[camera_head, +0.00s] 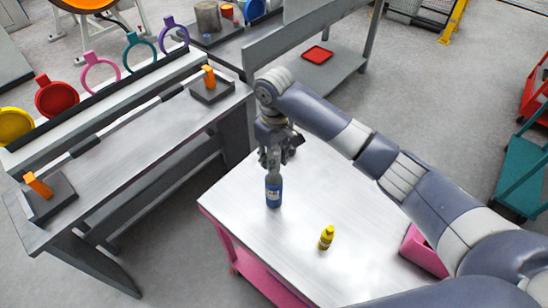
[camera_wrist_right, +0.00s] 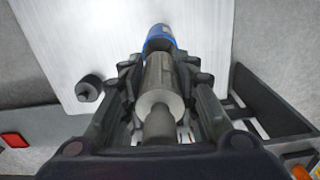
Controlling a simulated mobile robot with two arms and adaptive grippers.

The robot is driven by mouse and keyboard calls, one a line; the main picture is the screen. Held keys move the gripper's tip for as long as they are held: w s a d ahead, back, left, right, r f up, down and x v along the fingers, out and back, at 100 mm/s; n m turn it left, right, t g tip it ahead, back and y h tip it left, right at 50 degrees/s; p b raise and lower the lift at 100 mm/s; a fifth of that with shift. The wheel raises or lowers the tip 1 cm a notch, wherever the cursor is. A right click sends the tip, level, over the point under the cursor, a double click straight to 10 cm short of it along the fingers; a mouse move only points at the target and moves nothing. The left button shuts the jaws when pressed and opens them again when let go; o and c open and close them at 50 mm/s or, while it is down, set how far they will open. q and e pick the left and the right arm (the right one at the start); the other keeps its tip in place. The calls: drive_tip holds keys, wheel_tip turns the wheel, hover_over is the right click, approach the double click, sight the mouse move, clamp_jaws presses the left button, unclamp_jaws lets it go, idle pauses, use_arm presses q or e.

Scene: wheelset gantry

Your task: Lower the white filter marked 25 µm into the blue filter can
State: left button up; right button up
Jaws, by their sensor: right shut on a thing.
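The blue filter can (camera_head: 274,194) stands upright on the metal table, with a pale label on its side. It also shows at the top of the right wrist view (camera_wrist_right: 160,37). My right gripper (camera_head: 271,162) is directly above the can, pointing down. In the wrist view, the right gripper (camera_wrist_right: 160,72) is shut on a pale grey-white cylinder (camera_wrist_right: 160,98), which I take for the filter. It lines up with the can's mouth. I cannot tell whether its lower end is inside. The 25 µm marking is not readable. My left gripper is not in view.
A yellow bottle (camera_head: 327,238) stands in front of the can, to its right. A pink bin (camera_head: 424,250) is at the right. A small black piece (camera_wrist_right: 89,88) lies beside the can in the wrist view. A grey bench (camera_head: 130,150) with coloured rings stands at left.

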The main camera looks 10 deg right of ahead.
drive_tip(key=b, duration=0.2)
hover_over(274, 180)
drive_tip(key=s, duration=0.3)
wheel_tip(274, 180, down, 7)
drive_tip(key=shift+w+a, duration=0.15)
drive_tip(key=shift+a, duration=0.1)
drive_tip(key=shift+s+f, duration=0.55)
drive_tip(key=shift+f, duration=0.35)
drive_tip(key=shift+s+f+b, duration=0.15)
drive_tip(key=shift+b, duration=0.2)
drive_tip(key=o, duration=1.1)
drive_tip(key=shift+o, duration=0.2)
drive_tip(key=shift+w+f, duration=0.35)
drive_tip(key=shift+w, duration=0.05)
drive_tip(key=shift+o, duration=0.3)
drive_tip(key=shift+w, duration=0.2)
drive_tip(key=shift+c, duration=0.3)
drive_tip(key=shift+r, duration=0.1)
